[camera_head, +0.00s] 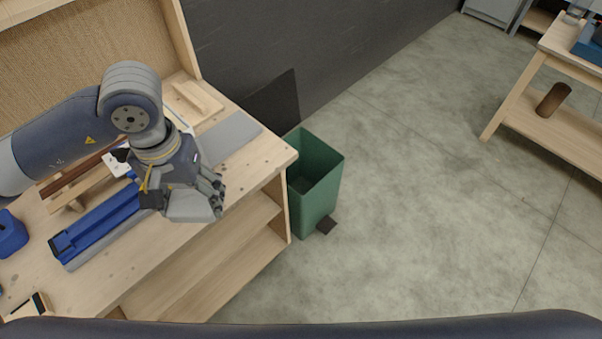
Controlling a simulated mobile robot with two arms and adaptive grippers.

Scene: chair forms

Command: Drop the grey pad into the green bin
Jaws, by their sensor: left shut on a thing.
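My left gripper (216,193) is shut on the grey pad (188,207), a small light-grey piece that shows below and beside the fingers. Part of the pad is hidden by the gripper. It is held over the front part of the workbench, to the left of the green bin. The green bin (325,192) stands upright on the floor against the right end of the bench. Its top is open, and the part of its inside that shows looks empty. My right gripper is not in view.
The wooden workbench (262,160) holds a flat grey sheet (228,136), a blue tool (100,222) and wooden pieces. Concrete floor to the right is clear up to another wooden bench (545,125).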

